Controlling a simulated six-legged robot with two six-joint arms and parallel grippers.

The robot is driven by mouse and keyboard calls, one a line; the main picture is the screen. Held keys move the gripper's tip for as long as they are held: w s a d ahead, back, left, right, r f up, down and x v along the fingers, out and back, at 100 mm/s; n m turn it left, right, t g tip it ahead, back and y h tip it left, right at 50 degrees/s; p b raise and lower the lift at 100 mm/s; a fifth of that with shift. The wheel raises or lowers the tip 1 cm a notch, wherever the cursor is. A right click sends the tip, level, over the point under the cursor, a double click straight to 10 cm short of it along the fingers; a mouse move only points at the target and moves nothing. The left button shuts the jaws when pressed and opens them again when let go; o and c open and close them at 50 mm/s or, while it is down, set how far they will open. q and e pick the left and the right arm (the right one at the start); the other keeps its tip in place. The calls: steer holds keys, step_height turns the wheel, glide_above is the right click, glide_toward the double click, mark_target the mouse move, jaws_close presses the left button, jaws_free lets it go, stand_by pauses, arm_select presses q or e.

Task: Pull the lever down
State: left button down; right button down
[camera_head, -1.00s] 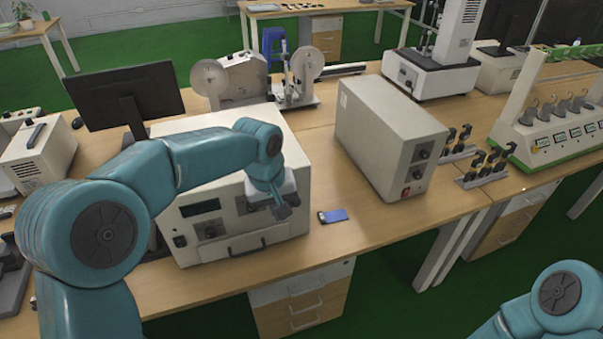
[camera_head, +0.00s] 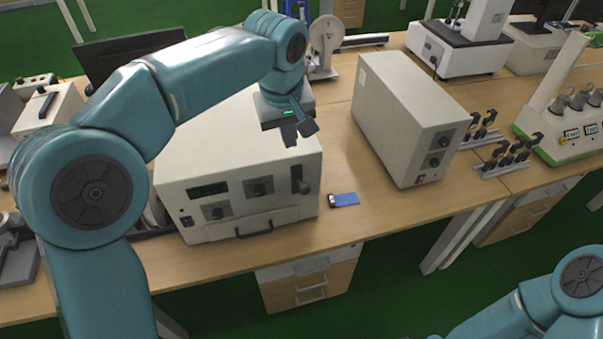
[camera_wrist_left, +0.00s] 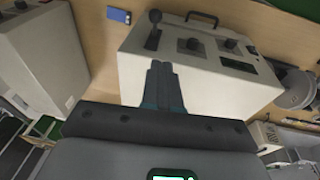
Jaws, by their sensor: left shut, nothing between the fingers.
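The lever (camera_head: 299,180) is a short dark handle at the right end of the front panel of a white box-shaped instrument (camera_head: 240,140). Its knob end points down and outward. In the left wrist view the lever (camera_wrist_left: 153,32) shows just beyond the fingertips. My left gripper (camera_head: 298,132) is above the front right part of the instrument, higher than the lever and apart from it. Its two fingers (camera_wrist_left: 163,75) are together with nothing between them. My right gripper is not in view; only part of my right arm shows at the lower right.
A blue-and-black small object (camera_head: 344,199) lies on the wooden table right of the instrument. A larger white box (camera_head: 410,115) stands farther right. A dark monitor (camera_head: 130,55) is behind left. Free table lies between the two boxes.

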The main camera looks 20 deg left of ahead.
arm_select(q)
steer(key=p, duration=0.1)
glide_above(301, 187)
steer(key=a, duration=0.2)
step_height(301, 187, down, 9)
steer(key=f, duration=0.1)
steer(key=d+f, duration=0.1)
steer(key=f+p, duration=0.1)
steer(key=shift+d+f, duration=0.2)
steer(key=shift+d, duration=0.1)
steer(key=shift+d+f, duration=0.15)
steer(key=shift+f, duration=0.35)
